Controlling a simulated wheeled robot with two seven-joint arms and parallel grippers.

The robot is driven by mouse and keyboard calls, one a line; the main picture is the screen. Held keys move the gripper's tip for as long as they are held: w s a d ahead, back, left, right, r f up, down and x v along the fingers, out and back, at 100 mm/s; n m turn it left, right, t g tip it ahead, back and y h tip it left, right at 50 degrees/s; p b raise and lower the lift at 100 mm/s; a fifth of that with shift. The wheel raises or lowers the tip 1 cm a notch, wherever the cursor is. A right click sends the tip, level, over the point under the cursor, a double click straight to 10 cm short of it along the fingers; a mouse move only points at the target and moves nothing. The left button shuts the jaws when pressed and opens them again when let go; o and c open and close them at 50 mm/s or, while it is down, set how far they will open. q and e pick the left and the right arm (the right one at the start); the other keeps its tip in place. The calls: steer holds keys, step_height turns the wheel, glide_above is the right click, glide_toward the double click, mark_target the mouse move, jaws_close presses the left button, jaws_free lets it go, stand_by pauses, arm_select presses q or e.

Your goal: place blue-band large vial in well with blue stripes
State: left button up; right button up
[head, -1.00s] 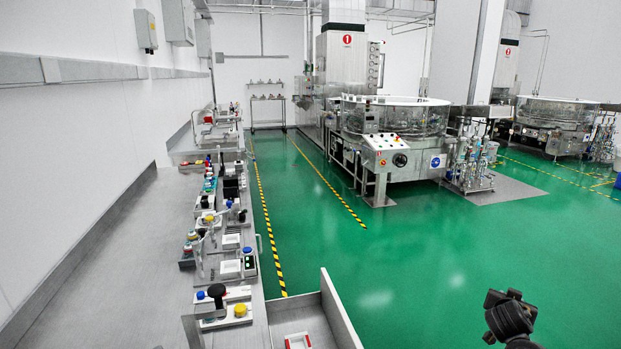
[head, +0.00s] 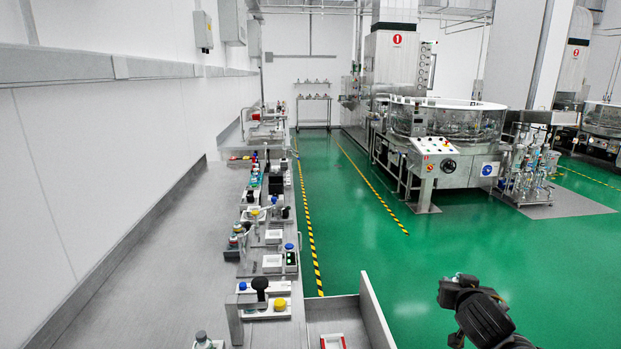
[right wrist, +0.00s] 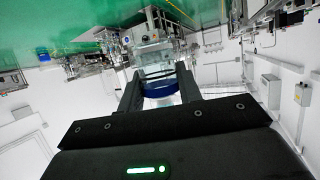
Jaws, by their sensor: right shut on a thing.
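My right gripper (head: 458,284) shows at the lower right of the head view, dark and held over the green floor. In the right wrist view, my right gripper (right wrist: 160,84) is shut on a clear vial with a blue band (right wrist: 160,89). The band sits between the two fingers. The vial is too hidden by the gripper to make out in the head view. I cannot make out a well with blue stripes in either view. My left gripper is not in view.
A long grey bench (head: 150,285) runs along the left wall, with several small devices on its right side. A grey-capped bottle (head: 202,338) stands at its near edge. A tray (head: 376,318) holds a red-and-white piece (head: 333,341). Green floor (head: 350,240) is open towards the rotary washer (head: 448,150).

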steer(key=s+a+r+n+y, duration=0.2)
steer(key=s+a+r, duration=0.1)
steer(key=a+r, duration=0.2)
steer(key=s+a+r+n+y, duration=0.1)
steer(key=a+r, duration=0.4)
steer(key=a, duration=0.5)
steer(key=shift+s+n+t+y, duration=0.4)
steer(key=shift+s+y, duration=0.3)
steer(key=shift+s, duration=0.55)
steer(key=shift+a, duration=0.1)
